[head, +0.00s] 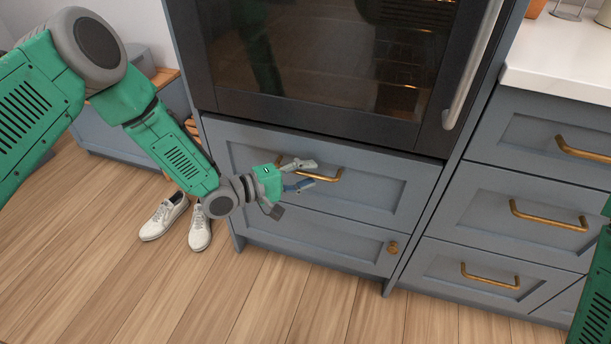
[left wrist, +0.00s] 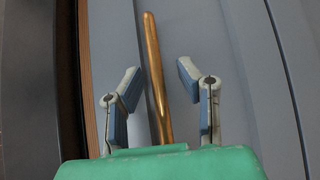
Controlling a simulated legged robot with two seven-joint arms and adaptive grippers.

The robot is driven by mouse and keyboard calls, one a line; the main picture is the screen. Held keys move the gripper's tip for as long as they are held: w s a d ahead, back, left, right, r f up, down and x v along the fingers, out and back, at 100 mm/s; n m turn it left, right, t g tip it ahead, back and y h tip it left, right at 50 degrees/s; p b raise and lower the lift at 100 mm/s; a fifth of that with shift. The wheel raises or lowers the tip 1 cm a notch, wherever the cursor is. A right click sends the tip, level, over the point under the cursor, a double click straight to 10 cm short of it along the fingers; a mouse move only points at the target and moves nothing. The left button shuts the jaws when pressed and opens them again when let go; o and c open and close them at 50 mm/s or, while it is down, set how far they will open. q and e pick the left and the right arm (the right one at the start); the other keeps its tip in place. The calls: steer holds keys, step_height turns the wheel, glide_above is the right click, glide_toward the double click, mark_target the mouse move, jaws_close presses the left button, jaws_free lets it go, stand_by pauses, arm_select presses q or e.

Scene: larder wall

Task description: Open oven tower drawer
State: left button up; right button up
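The oven tower drawer (head: 385,190) is a blue-grey panel directly under the dark oven and looks shut in the head view. Its brass bar handle (head: 335,177) is partly hidden by my left gripper (head: 313,174). In the left wrist view, the handle (left wrist: 155,75) runs between the two spread fingers of my left gripper (left wrist: 159,82). The fingers are open, with a visible gap between each one and the bar. Part of my right arm shows at the right edge of the head view, but its gripper is out of view.
The oven (head: 330,65) with its steel handle (head: 473,65) is above. Drawers with brass handles (head: 548,216) stand at the right. White shoes (head: 165,216) lie on the wooden floor at the left. The front floor is clear.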

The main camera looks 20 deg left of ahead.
arm_select(q)
steer(key=shift+d+r, duration=0.1)
steer(key=shift+d, duration=0.35)
steer(key=c, duration=0.6)
steer(key=shift+a, duration=0.2)
jaws_close()
steer(key=shift+a, duration=0.35)
arm_select(e)
steer(key=shift+d+f, duration=0.15)
steer(key=shift+d, duration=0.1)
arm_select(q)
steer(key=shift+s, duration=0.1)
